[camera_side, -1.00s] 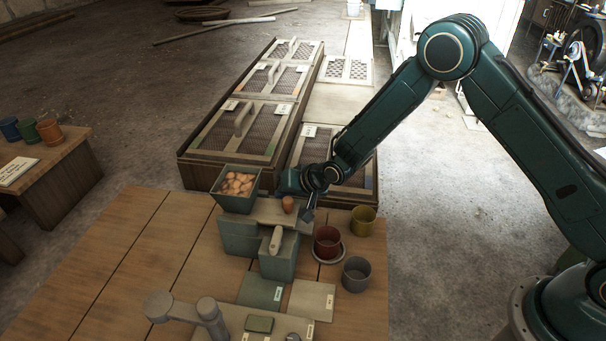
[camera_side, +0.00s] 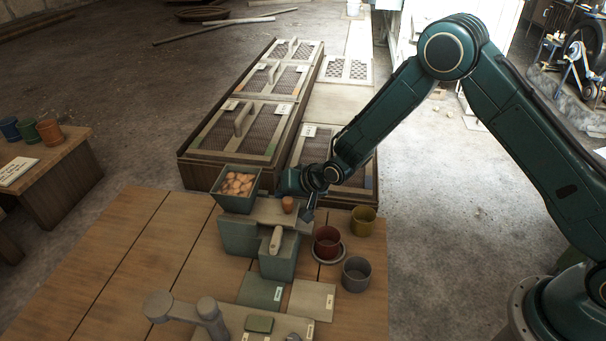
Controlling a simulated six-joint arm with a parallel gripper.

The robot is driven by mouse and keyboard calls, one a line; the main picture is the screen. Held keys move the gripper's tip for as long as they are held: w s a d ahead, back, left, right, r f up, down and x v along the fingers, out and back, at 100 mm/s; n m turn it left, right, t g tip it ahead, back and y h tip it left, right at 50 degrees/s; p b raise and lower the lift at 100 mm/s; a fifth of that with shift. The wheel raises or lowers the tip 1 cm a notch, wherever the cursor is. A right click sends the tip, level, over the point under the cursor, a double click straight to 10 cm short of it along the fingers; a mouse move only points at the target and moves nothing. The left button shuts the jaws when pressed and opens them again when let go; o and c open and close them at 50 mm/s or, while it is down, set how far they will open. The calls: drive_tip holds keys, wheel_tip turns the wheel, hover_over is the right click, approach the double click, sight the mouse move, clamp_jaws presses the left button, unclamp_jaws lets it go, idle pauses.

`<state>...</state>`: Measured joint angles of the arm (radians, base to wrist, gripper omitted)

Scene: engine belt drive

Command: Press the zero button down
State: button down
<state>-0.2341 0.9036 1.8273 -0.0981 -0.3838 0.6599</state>
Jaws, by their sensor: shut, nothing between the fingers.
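My gripper (camera_side: 308,216) points down at the right end of the grey-green machine (camera_side: 240,238) on the wooden table. Its fingers are small and close together, shut with nothing between them. I cannot tell whether the tip touches the machine. I cannot make out a button marked zero. A light panel (camera_side: 285,327) at the bottom edge carries a raised green block (camera_side: 259,324) and a small brown knob (camera_side: 292,337), partly cut off by the frame. Labels there are too small to read. My gripper is well above and behind this panel in the picture.
A bin of brown egg-shaped things (camera_side: 222,204) and one loose brown piece (camera_side: 288,204) top the machine. Red (camera_side: 327,241), yellow (camera_side: 362,219) and grey (camera_side: 355,273) cups stand close right. Green (camera_side: 262,291) and pale (camera_side: 312,299) plates lie in front. The table's left is clear.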

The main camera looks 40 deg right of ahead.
drive_tip(key=shift+f, duration=0.8)
idle(1.4)
drive_tip(key=shift+s+f, duration=0.2)
drive_tip(key=shift+f, duration=0.2)
idle(0.5)
drive_tip(key=shift+r, duration=0.15)
drive_tip(key=shift+s+a+r, duration=0.1)
drive_tip(key=shift+r, duration=0.75)
drive_tip(key=shift+r, duration=0.15)
drive_tip(key=shift+w+r, duration=0.2)
drive_tip(key=shift+r, duration=2.2)
